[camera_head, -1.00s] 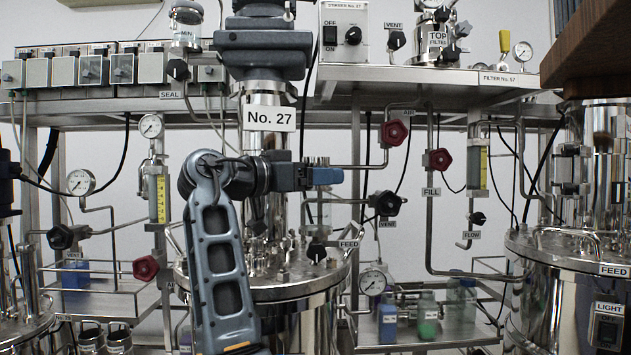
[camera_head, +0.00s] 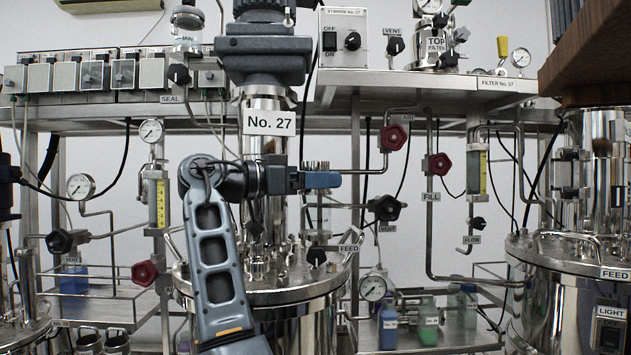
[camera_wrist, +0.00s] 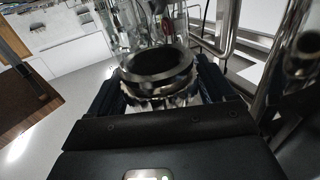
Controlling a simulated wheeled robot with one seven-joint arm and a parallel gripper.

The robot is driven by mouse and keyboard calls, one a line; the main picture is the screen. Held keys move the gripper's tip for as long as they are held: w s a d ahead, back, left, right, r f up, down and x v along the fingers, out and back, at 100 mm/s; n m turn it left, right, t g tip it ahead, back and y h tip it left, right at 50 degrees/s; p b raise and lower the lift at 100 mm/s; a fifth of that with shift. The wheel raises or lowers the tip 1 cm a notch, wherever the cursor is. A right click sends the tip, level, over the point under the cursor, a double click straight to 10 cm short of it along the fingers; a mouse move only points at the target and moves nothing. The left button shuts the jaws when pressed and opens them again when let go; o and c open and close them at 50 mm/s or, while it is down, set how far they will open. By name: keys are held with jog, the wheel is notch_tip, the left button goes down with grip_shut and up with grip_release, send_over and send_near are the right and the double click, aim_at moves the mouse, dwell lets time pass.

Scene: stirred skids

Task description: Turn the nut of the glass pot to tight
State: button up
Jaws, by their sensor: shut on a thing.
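The nut's far side and the fingers' contact faces are partly hidden. How tight the nut is cannot be told.
A pipe with a black VENT knob (camera_head: 386,207) and a red valve knob (camera_head: 394,137) are close to the right. A steel shelf (camera_head: 430,85) runs above.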

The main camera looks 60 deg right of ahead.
jog(key=o, duration=0.9)
